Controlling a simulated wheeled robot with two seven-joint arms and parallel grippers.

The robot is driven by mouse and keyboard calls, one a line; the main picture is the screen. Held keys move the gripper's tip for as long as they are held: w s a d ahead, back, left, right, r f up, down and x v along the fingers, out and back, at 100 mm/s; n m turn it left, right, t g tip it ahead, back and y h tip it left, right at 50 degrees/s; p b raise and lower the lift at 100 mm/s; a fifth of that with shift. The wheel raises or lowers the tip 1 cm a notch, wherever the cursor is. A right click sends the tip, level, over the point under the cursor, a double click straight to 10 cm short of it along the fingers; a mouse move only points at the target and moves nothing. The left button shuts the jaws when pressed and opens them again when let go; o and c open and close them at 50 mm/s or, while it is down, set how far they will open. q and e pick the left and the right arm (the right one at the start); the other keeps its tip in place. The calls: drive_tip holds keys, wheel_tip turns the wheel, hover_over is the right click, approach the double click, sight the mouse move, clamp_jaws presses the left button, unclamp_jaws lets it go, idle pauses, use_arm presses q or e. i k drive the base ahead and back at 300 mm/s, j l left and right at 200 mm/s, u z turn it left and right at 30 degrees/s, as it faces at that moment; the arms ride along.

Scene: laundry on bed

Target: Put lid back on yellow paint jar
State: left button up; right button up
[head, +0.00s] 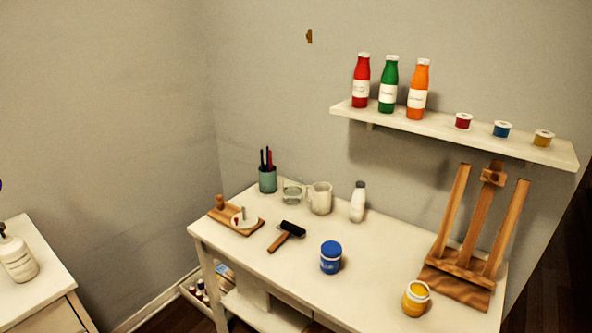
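A yellow paint jar (415,299) stands upright near the front right edge of the white table, left of the wooden easel. Its top shows a pale rim around yellow, which looks like an open mouth, but it is too small to be sure. I cannot pick out a separate yellow lid. Neither of my grippers is in view.
A wall shelf (450,127) holds bottles and small jars. Table space between both jars is clear.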

sight(417, 295)
drive_tip(key=z, duration=1.2)
drive_tip(key=j+z, duration=0.35)
drive_tip(key=j, duration=0.65)
